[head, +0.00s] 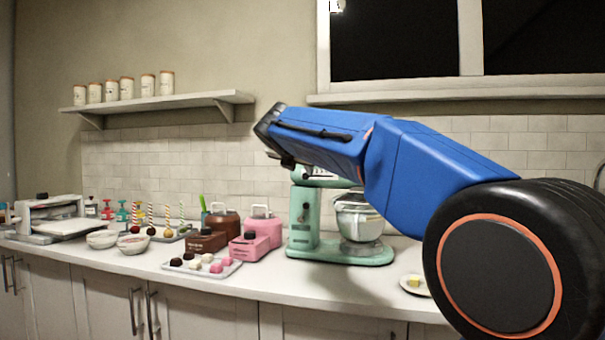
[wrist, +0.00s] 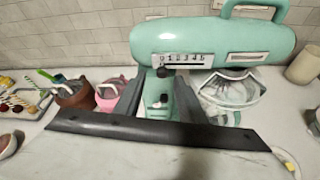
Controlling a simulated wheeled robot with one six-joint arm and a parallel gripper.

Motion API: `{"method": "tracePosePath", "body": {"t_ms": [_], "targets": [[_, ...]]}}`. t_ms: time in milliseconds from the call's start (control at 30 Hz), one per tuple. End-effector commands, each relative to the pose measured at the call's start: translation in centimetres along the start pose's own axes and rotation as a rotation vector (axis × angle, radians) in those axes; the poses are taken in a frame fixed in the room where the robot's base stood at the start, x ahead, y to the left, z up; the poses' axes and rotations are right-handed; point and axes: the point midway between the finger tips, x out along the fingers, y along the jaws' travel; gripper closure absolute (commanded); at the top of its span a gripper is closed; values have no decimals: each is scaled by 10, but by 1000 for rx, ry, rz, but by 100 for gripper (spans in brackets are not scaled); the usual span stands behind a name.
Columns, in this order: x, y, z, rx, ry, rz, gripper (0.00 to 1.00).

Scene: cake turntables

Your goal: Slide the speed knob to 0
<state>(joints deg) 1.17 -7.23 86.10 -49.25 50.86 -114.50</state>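The mint stand mixer (head: 303,210) stands on the counter, its head mostly hidden behind my arm in the head view. In the wrist view its mixer head (wrist: 215,40) lies across the top. A numbered speed scale (wrist: 184,57) is on its side, with 0 at the left. A small dark speed knob (wrist: 164,72) sits just below the scale near its left end; the exact number is hard to tell. My gripper (wrist: 160,78) is open and empty, fingers apart, with the mixer column between them in the picture. It also shows in the head view (head: 272,135).
A steel bowl (head: 358,218) stands under the mixer head. Pink (head: 262,230) and brown (head: 222,224) appliances stand to the left, with a tray of sweets (head: 203,266) in front. A small plate (head: 415,284) lies to the right. The counter front before the mixer is clear.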

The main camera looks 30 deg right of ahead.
Motion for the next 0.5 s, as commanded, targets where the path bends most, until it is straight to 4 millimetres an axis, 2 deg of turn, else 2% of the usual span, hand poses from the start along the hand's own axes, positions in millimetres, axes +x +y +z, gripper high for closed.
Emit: {"method": "tracePosePath", "body": {"t_ms": [33, 300, 500], "targets": [[-12, 1, 0, 0, -1, 4, 64], [-66, 1, 0, 0, 0, 5, 64], [-98, 2, 0, -1, 0, 4, 64]]}}
